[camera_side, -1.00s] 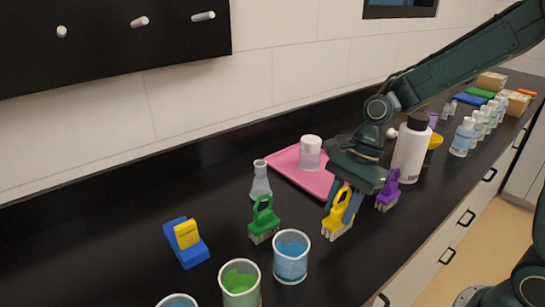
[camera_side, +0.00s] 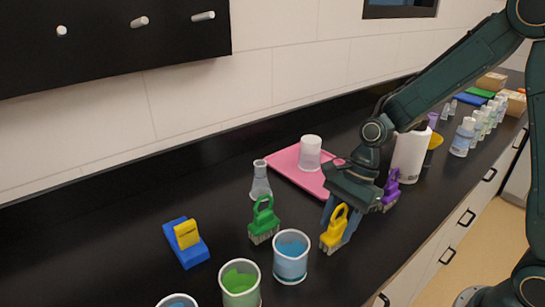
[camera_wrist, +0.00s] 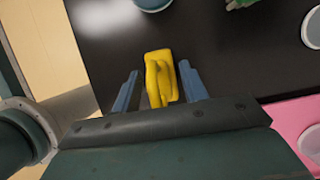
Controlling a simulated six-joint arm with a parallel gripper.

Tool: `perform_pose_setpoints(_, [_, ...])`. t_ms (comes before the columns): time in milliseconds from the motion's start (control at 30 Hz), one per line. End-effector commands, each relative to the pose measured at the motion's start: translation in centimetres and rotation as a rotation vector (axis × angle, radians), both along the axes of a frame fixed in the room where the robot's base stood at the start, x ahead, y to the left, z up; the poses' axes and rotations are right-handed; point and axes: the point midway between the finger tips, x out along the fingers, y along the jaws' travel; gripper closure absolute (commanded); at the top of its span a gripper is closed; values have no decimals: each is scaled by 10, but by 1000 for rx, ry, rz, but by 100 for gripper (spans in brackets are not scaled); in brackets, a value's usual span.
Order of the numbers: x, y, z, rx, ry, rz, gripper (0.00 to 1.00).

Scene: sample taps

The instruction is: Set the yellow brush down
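The yellow brush (camera_side: 333,228) stands upright on the black counter, bristles down, near the blue beaker and the green brush (camera_side: 264,220). My gripper (camera_side: 343,225) is low over the counter with its fingers beside the yellow brush. In the wrist view, the yellow brush (camera_wrist: 160,77) lies between my two blue-grey fingers (camera_wrist: 160,90), with a gap on each side. The gripper is open and not touching it there. In the side view, the gripper hides part of the purple brush (camera_side: 391,190), which stands behind it.
A beaker of blue liquid (camera_side: 291,258) and one of green liquid (camera_side: 240,286) stand at the front. A pink tray (camera_side: 285,160) holds a white-topped container (camera_side: 310,153). A flask (camera_side: 260,180), a blue block with a yellow piece (camera_side: 187,243) and a white bottle (camera_side: 409,157) are around.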

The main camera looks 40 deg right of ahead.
Motion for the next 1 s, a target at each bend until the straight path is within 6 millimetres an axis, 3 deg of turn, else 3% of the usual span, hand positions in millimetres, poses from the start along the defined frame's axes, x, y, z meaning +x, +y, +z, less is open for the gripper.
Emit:
perform_pose_setpoints(567, [0, -2, 8, 1, -1, -1, 46])
perform_pose_setpoints(1000, [1, -26, 65, -1, -4, -3, 46])
